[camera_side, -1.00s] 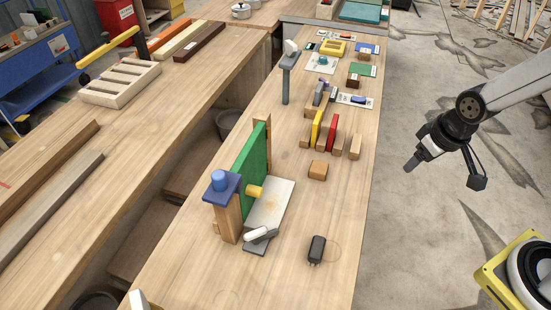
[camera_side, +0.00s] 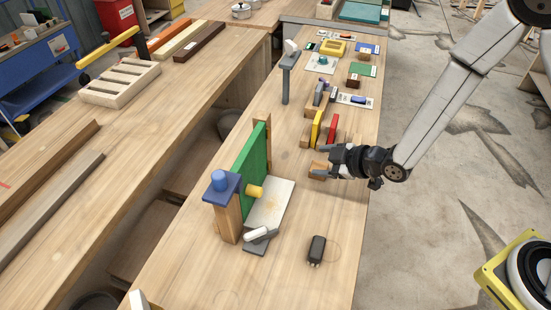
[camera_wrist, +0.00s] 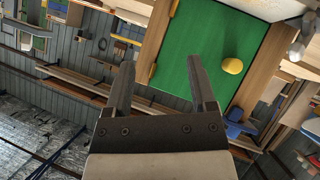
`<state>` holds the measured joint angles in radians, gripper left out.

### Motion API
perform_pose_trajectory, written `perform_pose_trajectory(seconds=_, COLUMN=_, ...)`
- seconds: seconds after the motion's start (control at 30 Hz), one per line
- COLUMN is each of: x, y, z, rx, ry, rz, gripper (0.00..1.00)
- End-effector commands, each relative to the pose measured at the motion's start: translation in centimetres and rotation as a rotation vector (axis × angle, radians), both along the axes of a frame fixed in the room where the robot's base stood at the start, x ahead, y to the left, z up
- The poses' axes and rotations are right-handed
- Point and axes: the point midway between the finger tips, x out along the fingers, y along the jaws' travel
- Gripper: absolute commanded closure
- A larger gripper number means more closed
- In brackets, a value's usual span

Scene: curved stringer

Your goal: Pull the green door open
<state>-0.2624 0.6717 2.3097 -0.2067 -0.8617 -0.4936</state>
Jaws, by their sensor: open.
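The green door (camera_side: 253,165) stands upright in a wooden frame on the bench in the side view. A yellow knob (camera_side: 254,191) sticks out from its right face. A post with a blue cap (camera_side: 220,184) stands at the near end of the door. My gripper (camera_side: 316,160) is to the right of the door, fingers pointing left, apart from door and knob. In the wrist view, the green door (camera_wrist: 213,52) and yellow knob (camera_wrist: 232,66) lie beyond the two spread fingers (camera_wrist: 159,80). The jaws are empty.
A grey-white plate (camera_side: 270,204) with a white-handled piece (camera_side: 259,235) lies before the door. A black device (camera_side: 317,249) lies nearer. Upright yellow (camera_side: 316,130) and red (camera_side: 333,131) panels stand just beyond.

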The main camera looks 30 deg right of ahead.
Motion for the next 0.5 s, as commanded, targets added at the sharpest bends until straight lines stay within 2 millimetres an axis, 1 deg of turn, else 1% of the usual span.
perform_pose_trajectory(seconds=0.03, x=0.0, y=1.1, z=-0.6, rx=0.001, ry=-0.037, rz=0.041, gripper=0.28)
perform_pose_trajectory(seconds=0.1, x=-0.1, y=2.4, z=-1.1, rx=0.006, ry=-0.101, rz=0.094, gripper=0.28)
perform_pose_trajectory(seconds=0.27, x=-0.7, y=5.2, z=-2.0, rx=0.024, ry=-0.243, rz=0.204, gripper=0.28)
perform_pose_trajectory(seconds=0.4, x=-1.7, y=7.4, z=-2.8, rx=0.051, ry=-0.369, rz=0.288, gripper=0.28)
perform_pose_trajectory(seconds=0.5, x=-2.7, y=8.6, z=-3.2, rx=0.071, ry=-0.449, rz=0.335, gripper=0.28)
